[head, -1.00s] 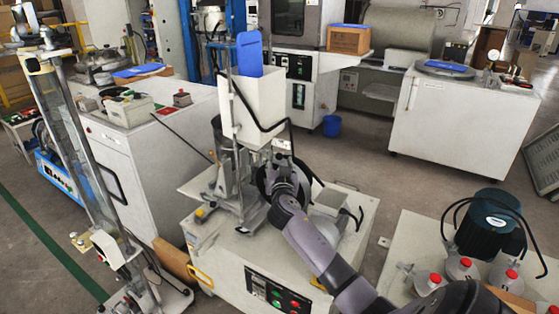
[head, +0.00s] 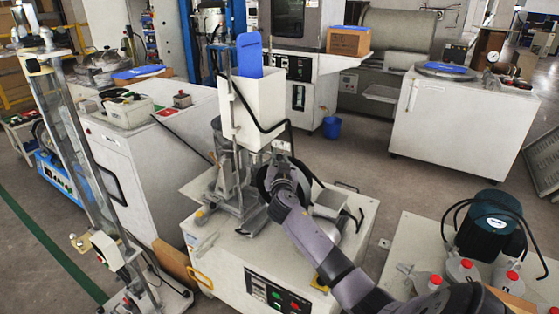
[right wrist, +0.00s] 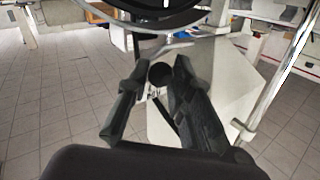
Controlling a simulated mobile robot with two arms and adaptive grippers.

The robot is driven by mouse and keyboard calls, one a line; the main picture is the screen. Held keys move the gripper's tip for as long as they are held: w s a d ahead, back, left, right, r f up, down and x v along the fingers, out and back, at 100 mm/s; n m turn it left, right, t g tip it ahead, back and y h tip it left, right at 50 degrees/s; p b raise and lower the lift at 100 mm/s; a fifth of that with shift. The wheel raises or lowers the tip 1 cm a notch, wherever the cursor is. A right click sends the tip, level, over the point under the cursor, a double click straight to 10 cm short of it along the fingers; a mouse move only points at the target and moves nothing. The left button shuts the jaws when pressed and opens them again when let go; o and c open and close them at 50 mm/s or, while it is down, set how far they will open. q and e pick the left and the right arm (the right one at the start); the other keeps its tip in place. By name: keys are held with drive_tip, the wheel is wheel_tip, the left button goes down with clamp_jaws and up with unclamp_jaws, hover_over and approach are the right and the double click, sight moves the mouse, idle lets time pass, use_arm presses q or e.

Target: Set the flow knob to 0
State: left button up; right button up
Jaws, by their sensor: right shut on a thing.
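The flow knob (right wrist: 160,74) is a small dark round knob between the two fingers of my right gripper (right wrist: 158,84) in the right wrist view. My right gripper is shut on it, with the fingers on either side. In the head view the right gripper (head: 262,182) is at the white machine with the tall hopper (head: 257,108), and my wrist hides the knob there. I cannot read any scale or setting on the knob. My left gripper is not in view.
The machine's base (head: 232,262) carries a front button panel (head: 277,296). A green motor (head: 492,222) and red-capped bottles (head: 464,271) stand at the right. A tall column stand (head: 92,170) is at the left. A blue bin (head: 331,127) stands on the floor behind.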

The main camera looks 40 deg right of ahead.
clamp_jaws()
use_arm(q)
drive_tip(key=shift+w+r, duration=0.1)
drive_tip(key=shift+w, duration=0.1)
use_arm(e)
drive_tip(key=shift+w+a+f+b, duration=0.15)
drive_tip(key=shift+w+b, duration=0.2)
drive_tip(key=shift+b, duration=0.2)
drive_tip(key=shift+w+a+r+b, duration=0.15)
drive_tip(key=shift+w+b, duration=0.15)
drive_tip(key=shift+w, duration=0.15)
drive_tip(key=shift+w+a+r+b, duration=0.1)
drive_tip(key=shift+w+b, duration=0.2)
drive_tip(key=shift+w, duration=0.1)
drive_tip(key=o, duration=0.7)
unclamp_jaws()
drive_tip(key=shift+w, duration=0.2)
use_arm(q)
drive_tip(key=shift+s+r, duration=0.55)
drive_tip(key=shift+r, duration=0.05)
use_arm(e)
drive_tip(key=shift+o, duration=0.2)
drive_tip(key=shift+f, duration=0.1)
